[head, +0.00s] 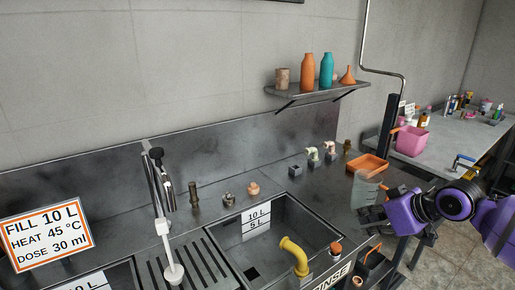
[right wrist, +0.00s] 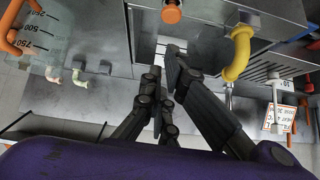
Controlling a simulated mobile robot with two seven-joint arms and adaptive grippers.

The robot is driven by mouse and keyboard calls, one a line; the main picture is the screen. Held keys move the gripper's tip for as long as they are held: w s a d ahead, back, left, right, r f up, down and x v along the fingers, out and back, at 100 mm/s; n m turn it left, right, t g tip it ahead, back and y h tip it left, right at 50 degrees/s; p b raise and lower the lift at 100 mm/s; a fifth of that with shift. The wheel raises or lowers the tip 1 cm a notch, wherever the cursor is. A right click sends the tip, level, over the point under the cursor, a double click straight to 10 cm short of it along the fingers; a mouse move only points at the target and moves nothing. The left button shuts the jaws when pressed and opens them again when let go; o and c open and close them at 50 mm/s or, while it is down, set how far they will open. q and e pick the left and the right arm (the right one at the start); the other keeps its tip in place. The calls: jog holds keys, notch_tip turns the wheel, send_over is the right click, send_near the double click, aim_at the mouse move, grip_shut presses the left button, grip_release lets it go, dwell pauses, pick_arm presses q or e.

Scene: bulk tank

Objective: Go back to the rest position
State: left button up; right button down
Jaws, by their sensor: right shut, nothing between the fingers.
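My right gripper (head: 369,216) comes in from the right in the head view, purple with dark fingers, beside the right end of the sink counter. Its fingers are shut and empty; they also show in the right wrist view (right wrist: 162,78). A clear measuring jug (head: 364,189) stands on the counter just behind the fingers and partly overlaps them in the picture. The jug also shows with its orange handle in the right wrist view (right wrist: 45,38). I cannot tell whether fingers and jug touch. My left gripper is not in view.
An orange tray (head: 367,164) lies behind the jug. A side bench (head: 455,135) holds a pink bucket (head: 411,140). Floor is open at the lower right.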

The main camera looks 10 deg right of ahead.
jog(key=s+a+f+t+h, duration=0.15)
jog(key=s+f, duration=0.35)
jog(key=f, duration=0.6)
jog(key=s+a+f+t+h, duration=0.15)
jog(key=s+f, duration=0.35)
jog(key=f, duration=0.5)
jog(key=s+a+f+m+g, duration=0.1)
jog(key=s+a+f, duration=0.3)
jog(key=s, duration=0.3)
jog(key=s+a+f+m, duration=0.1)
jog(key=s+a+f, duration=0.3)
jog(key=s+a, duration=0.3)
jog(key=s+a+f+m+g+p, duration=0.1)
jog(key=s+a+f, duration=0.3)
jog(key=s+a, duration=0.2)
jog(key=shift+s+a+f+m+g, duration=0.15)
jog(key=shift+s+f+m+g, duration=0.2)
jog(key=shift+s, duration=0.8)
jog(key=shift+w, duration=0.1)
